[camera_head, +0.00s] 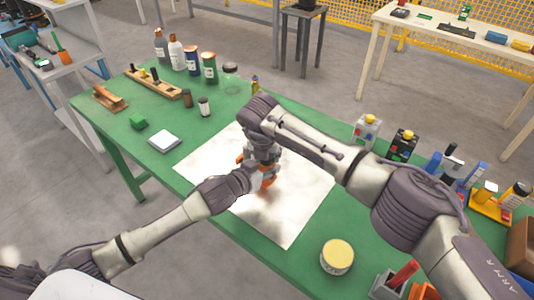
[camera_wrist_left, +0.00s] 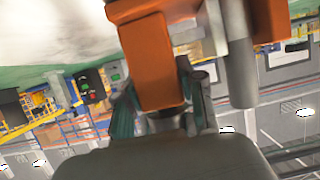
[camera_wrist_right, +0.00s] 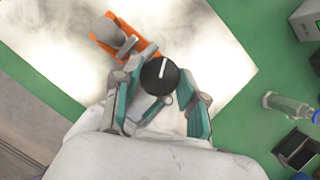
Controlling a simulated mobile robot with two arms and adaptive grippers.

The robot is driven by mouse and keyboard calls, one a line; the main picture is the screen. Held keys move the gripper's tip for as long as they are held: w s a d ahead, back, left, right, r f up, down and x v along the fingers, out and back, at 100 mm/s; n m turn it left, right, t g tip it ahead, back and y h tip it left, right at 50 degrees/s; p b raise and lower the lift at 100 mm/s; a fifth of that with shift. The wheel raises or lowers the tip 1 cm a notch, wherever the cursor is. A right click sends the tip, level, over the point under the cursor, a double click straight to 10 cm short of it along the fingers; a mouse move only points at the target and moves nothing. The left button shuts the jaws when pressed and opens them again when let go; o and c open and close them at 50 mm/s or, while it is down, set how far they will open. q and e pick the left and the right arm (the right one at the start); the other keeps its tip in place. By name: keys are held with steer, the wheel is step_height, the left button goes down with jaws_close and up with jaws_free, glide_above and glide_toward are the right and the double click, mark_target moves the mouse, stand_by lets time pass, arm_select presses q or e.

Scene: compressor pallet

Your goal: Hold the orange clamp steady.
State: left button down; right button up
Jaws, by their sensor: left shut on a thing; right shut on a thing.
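The orange clamp (camera_head: 268,181) is over the white sheet (camera_head: 300,215) on the green table, mostly hidden by both grippers in the head view. My left gripper (camera_head: 253,178) comes in low from the left and is shut on the clamp. In the left wrist view the orange body (camera_wrist_left: 152,62) sits between the fingers, beside a grey cylinder (camera_wrist_left: 233,55). My right gripper (camera_head: 262,157) reaches down from above. In the right wrist view its fingers are closed around a round black knob with a white line (camera_wrist_right: 160,76), next to the clamp's orange part (camera_wrist_right: 103,32).
Bottles (camera_head: 176,52) and a wooden rack (camera_head: 153,84) stand at the back left. A yellow-lidded tin (camera_head: 337,257) stands at the front. Tools and containers crowd the right side.

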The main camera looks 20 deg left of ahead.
steer(key=shift+m+h, duration=0.3)
steer(key=shift+m, duration=0.4)
steer(key=o, duration=1.2)
steer(key=shift+c, duration=0.2)
steer(key=v, duration=1.2)
